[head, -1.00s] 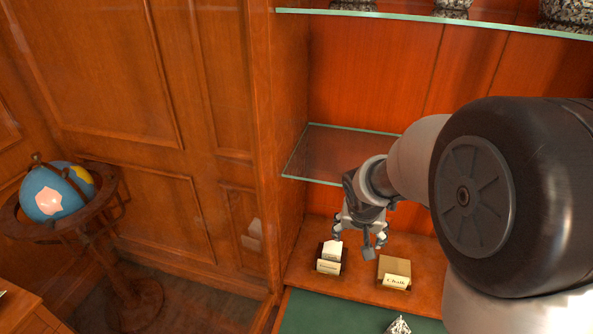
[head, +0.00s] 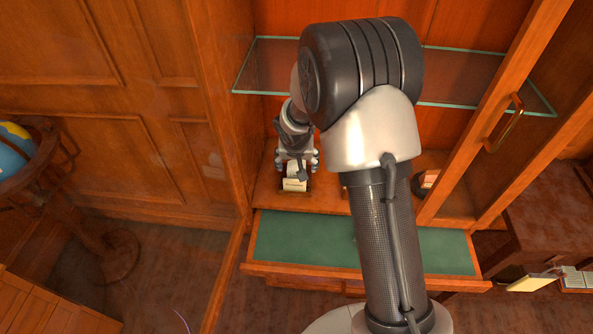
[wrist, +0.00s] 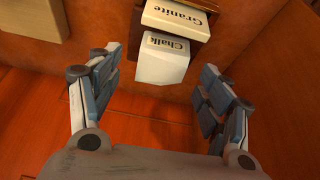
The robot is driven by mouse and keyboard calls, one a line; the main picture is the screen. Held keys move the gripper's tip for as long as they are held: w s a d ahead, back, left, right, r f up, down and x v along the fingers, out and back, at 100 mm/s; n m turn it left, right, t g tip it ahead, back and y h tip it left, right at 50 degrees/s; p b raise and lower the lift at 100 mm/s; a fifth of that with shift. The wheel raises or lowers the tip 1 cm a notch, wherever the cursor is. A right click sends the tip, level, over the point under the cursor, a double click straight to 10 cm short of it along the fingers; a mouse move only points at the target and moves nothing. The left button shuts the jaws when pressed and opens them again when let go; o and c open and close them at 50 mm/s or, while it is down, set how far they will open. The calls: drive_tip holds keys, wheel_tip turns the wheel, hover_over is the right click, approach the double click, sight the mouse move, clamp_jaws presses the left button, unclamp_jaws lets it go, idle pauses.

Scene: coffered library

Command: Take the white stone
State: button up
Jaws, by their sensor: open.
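The white stone (wrist: 160,66), a pale block with the word "Chalk" on it, sits in a dark holder behind a cream "Granite" label (wrist: 175,22). In the head view the white stone (head: 293,170) stands on the lower wooden shelf of the cabinet, partly hidden by my gripper. My gripper (wrist: 160,72) is open and empty, one finger on each side of the stone in the wrist view. I cannot tell how far the fingertips are from it. In the head view my gripper (head: 298,163) hangs just above the holder.
A tan block (wrist: 36,18) lies beside the holder. A glass shelf (head: 265,68) is above. A green-lined drawer (head: 300,240) stands open below. The cabinet door with a brass handle (head: 503,122) is open at right. A globe (head: 15,150) stands far left.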

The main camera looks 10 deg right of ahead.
sight(296, 165)
drive_tip(key=x, duration=0.3)
drive_tip(key=shift+w+f+b, duration=0.2)
drive_tip(key=shift+f+b, duration=0.05)
drive_tip(key=shift+b, duration=0.15)
drive_tip(key=shift+r, duration=0.1)
drive_tip(key=c, duration=1.4)
